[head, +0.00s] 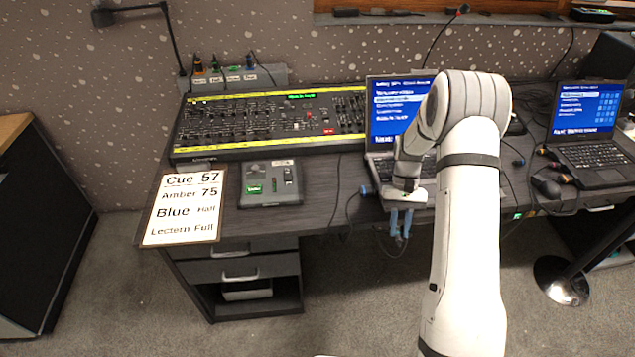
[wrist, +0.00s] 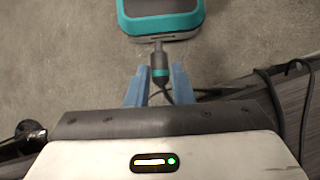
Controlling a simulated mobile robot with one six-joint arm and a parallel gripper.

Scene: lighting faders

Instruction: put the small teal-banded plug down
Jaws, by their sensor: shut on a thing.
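My gripper (head: 401,222) points down just past the desk's front edge, below the open middle laptop (head: 385,165). In the wrist view its blue fingers (wrist: 159,92) are closed on a small dark grey plug with a teal band (wrist: 160,72). A dark cable runs from the plug. In the head view the fingers mostly hide the plug, and a loop of cable (head: 395,250) hangs below the desk edge.
The desk (head: 320,205) has bare room between the small grey box (head: 270,184) and the middle laptop. A printed card (head: 184,208) lies at the left. The fader console (head: 270,120) stands behind. A second laptop (head: 590,130) and loose plugs (head: 548,153) are at the right.

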